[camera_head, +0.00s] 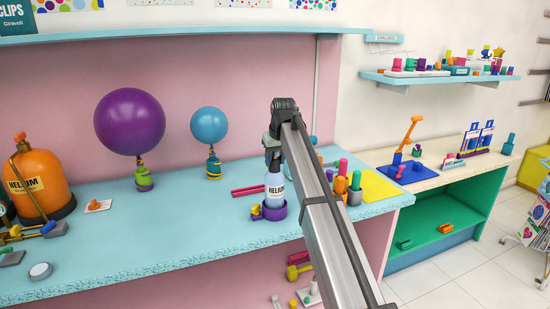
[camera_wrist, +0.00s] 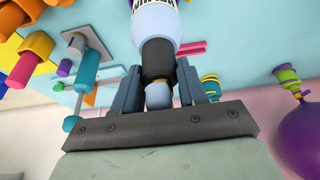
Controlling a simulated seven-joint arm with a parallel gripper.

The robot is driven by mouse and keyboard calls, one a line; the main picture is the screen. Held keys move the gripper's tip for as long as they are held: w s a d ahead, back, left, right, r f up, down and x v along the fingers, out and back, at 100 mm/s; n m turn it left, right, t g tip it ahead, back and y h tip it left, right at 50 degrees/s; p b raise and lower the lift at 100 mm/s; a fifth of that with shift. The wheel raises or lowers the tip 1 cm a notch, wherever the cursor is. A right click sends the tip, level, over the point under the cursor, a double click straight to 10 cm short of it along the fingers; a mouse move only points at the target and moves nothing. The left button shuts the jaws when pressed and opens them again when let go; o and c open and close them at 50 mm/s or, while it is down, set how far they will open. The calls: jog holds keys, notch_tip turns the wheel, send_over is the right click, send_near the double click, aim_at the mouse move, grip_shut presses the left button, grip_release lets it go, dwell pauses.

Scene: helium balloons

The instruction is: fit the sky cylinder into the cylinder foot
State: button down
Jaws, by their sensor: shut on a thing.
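The sky cylinder (camera_head: 275,184) is a small pale blue bottle with HELIUM lettering. It is upright, with its lower end at the purple cylinder foot (camera_head: 275,213) near the table's front edge. The foot's front wall hides the base, so I cannot tell whether it rests on the bottom. My gripper (camera_head: 273,161) is above the cylinder, at its top. In the wrist view, the fingers of my gripper (camera_wrist: 158,90) are shut on the dark neck and cap of the sky cylinder (camera_wrist: 155,22). The foot is mostly hidden there.
A yellow piece (camera_head: 255,210) is beside the foot. Pink bars (camera_head: 248,190) lie behind it. A cup of coloured cylinders (camera_head: 354,190) stands to the right, near a yellow sheet (camera_head: 380,187). Purple (camera_head: 129,121) and blue (camera_head: 209,125) balloons stand left. Table between is clear.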

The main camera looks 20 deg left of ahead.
jog(key=shift+f, duration=1.35)
jog(key=c, duration=0.5)
grip_release()
jog(key=shift+c, duration=0.2)
jog(key=v, duration=0.8)
dwell(0.4)
dwell(0.6)
